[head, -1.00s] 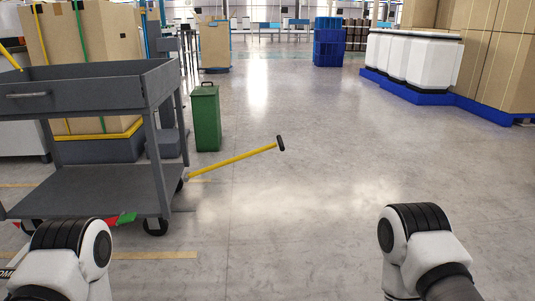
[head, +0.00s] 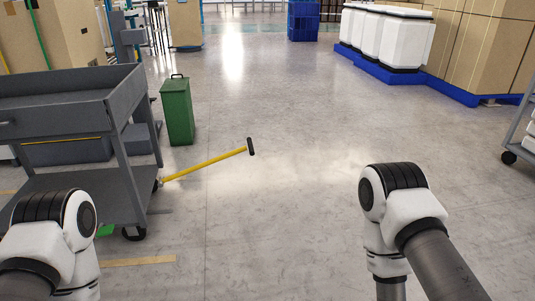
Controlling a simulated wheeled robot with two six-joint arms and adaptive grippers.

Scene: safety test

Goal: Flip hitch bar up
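The yellow hitch bar (head: 205,165) with a black T-shaped handle (head: 250,147) sticks out low to the right from the base of the grey cart (head: 85,190). It slopes slightly upward toward its handle, above the floor. The cart stands at the left with an upper tray and a lower shelf. My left arm covers part of the lower shelf. Both my arms show at the bottom of the head view, apart from the bar. My two grippers are out of the frame.
A green bin (head: 177,110) stands behind the bar, near the cart. White containers (head: 385,38) and brown boxes (head: 490,45) on blue pallets line the right back. A wheeled rack (head: 520,130) is at the right edge. The floor in the middle is clear.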

